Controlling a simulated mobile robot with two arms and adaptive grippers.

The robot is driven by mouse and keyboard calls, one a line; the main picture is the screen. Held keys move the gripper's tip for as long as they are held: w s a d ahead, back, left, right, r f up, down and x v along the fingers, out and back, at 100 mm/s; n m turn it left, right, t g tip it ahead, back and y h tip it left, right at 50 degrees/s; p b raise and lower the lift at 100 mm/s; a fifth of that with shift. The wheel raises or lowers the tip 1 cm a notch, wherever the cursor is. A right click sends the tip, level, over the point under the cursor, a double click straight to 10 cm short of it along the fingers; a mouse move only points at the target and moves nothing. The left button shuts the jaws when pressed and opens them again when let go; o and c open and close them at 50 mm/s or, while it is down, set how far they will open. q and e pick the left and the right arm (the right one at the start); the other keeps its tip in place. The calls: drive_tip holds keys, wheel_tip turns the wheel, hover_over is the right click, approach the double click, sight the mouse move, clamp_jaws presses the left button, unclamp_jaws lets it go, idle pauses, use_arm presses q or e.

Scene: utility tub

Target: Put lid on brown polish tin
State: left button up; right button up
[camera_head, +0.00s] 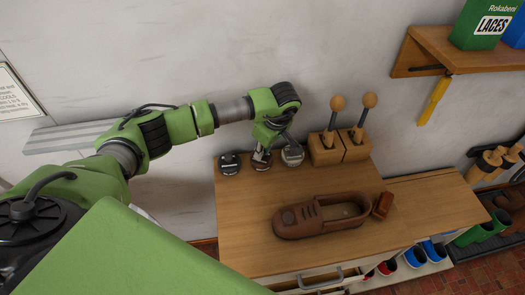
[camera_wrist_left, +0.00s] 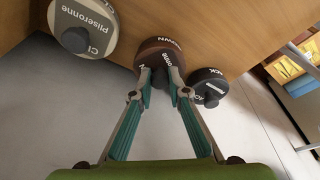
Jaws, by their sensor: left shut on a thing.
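The brown polish tin's lid (camera_wrist_left: 158,50) shows in the wrist view as a brown disc with pale lettering and a dark knob. My left gripper (camera_wrist_left: 161,76) is shut on that knob, one finger on each side. In the head view, my left gripper (camera_head: 266,148) points down at the back left of the bench, at the brown tin (camera_head: 260,163). The fingers partly cover the tin. I cannot tell whether the lid sits fully on the tin or just above it. My right gripper is not in view.
A black tin (camera_head: 229,164) stands left of the brown one and a pale-topped tin (camera_head: 292,156) close on its right. Wooden blocks with knobbed handles (camera_head: 340,146) stand further right. A brown shoe (camera_head: 325,215) lies mid-bench (camera_head: 245,235). The bench's front left is clear.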

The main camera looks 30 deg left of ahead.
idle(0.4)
use_arm(q)
drive_tip(key=o, duration=0.9)
drive_tip(key=shift+c, duration=0.2)
drive_tip(key=shift+o, duration=0.5)
drive_tip(key=o, duration=0.4)
drive_tip(key=shift+r, duration=0.15)
drive_tip(key=shift+r+p, duration=1.95)
drive_tip(key=shift+r, duration=1.4)
drive_tip(key=shift+c, duration=0.3)
